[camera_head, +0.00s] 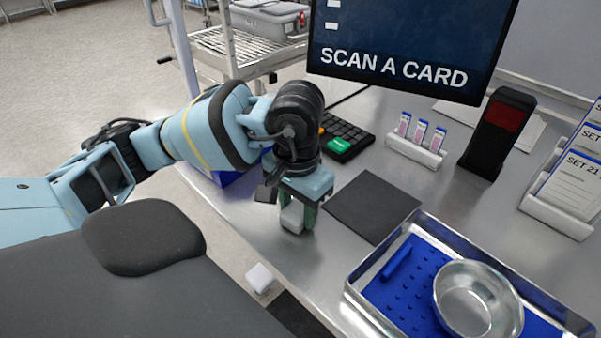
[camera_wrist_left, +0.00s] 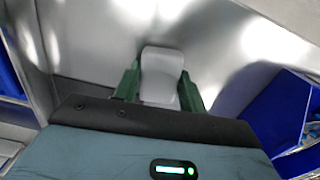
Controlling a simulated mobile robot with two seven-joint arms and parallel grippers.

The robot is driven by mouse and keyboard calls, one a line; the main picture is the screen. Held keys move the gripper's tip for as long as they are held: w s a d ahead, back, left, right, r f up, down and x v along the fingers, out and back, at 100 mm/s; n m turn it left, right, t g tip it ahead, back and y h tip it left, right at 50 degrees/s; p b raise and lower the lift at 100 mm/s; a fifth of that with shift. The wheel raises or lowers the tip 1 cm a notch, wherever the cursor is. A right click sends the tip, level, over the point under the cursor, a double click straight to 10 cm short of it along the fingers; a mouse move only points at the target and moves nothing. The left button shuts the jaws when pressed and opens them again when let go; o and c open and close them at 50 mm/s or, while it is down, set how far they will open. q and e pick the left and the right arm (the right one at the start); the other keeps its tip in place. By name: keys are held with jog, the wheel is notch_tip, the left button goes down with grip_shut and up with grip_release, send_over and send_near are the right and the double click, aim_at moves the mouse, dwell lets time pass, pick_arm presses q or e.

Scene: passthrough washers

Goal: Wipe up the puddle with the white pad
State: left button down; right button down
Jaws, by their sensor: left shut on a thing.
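My left gripper (camera_head: 297,218) is low over the front edge of the steel table, its green fingers pointing down. It is shut on the white pad (camera_head: 291,217), a small pale block between the fingers. In the left wrist view the pad (camera_wrist_left: 161,66) sits between the two green fingers (camera_wrist_left: 160,85), with shiny steel beyond. I cannot tell whether the pad touches the table. I cannot make out the puddle in either view. My right gripper is out of view.
A dark mat (camera_head: 372,207) lies right of the gripper. A steel tray (camera_head: 352,284) with a blue liner and metal bowl (camera_head: 478,300) stands front right. Behind are a keypad (camera_head: 345,137), vial rack (camera_head: 415,152), black reader (camera_head: 497,132) and screen (camera_head: 400,40).

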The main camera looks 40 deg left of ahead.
aim_at(284, 231)
pick_arm(q)
jog(key=shift+s+a+f, duration=0.1)
jog(key=shift+s+a, duration=0.05)
jog(key=shift+s, duration=1.6)
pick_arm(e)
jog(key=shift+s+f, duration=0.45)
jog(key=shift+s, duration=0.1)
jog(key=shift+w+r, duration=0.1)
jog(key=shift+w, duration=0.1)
